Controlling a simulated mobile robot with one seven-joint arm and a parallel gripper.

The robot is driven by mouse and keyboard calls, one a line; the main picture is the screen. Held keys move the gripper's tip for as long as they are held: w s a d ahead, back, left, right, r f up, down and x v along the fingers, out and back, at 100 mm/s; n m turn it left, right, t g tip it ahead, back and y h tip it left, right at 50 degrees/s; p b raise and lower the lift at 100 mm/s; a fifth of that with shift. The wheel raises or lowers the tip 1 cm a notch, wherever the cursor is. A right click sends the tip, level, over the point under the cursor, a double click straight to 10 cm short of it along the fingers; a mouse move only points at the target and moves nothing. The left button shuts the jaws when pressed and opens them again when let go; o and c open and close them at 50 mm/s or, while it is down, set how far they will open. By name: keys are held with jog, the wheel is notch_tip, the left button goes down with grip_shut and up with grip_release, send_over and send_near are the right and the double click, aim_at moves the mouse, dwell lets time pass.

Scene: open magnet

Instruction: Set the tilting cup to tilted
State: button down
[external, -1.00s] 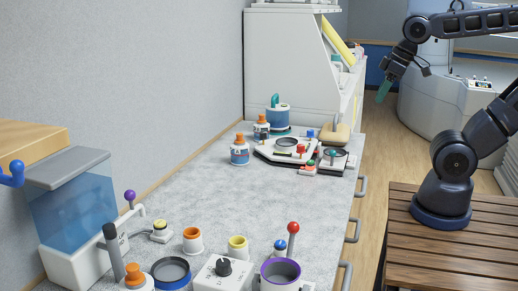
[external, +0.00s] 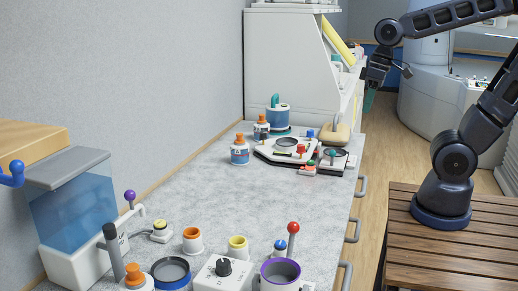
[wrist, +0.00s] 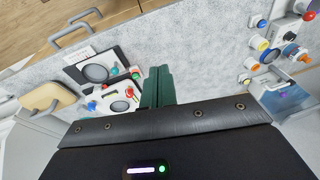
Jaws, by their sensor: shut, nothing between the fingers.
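A cup with a purple rim (external: 281,270) stands at the front of the counter beside a red-balled lever (external: 293,228); it looks level. Two round dishes sit on panels farther back: one on a white panel (external: 286,143), one on a dark-edged panel (external: 333,159). They also show in the wrist view, as the white panel's dish (wrist: 117,105) and the larger dish (wrist: 96,73). I cannot tell for certain which is the tilting cup. My gripper (external: 369,101) hangs beyond the counter's right edge, apart from everything. Its green fingers (wrist: 158,88) are together and empty.
Several knobs, jars and a blue tank (external: 75,210) crowd the counter's near end. White-blue bottles (external: 240,152) and a tan pad (external: 336,137) are farther back. Handles (external: 353,230) stick out along the counter's right edge. The counter's middle (external: 225,200) is clear.

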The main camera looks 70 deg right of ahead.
jog(key=w+a+f+m+g+y, duration=0.3)
jog(key=w+a+f+m+y, duration=0.2)
jog(key=w+a+f, duration=0.4)
jog(key=w+a+f+m+g+y, duration=0.4)
jog(key=w+a+f+y, duration=0.4)
jog(key=a, duration=1)
jog(key=shift+w+f+m+y, duration=0.3)
jog(key=shift+w+f+m, duration=0.05)
jog(key=shift+w+m, duration=0.15)
send_near(291, 235)
jog(key=a, duration=0.1)
jog(key=a+f, duration=0.2)
jog(key=shift+s+a+f, duration=0.1)
jog(key=shift+s, duration=0.2)
jog(key=shift+s+a+r, duration=0.3)
jog(key=shift+a+r, duration=0.05)
jog(key=shift+a, duration=0.1)
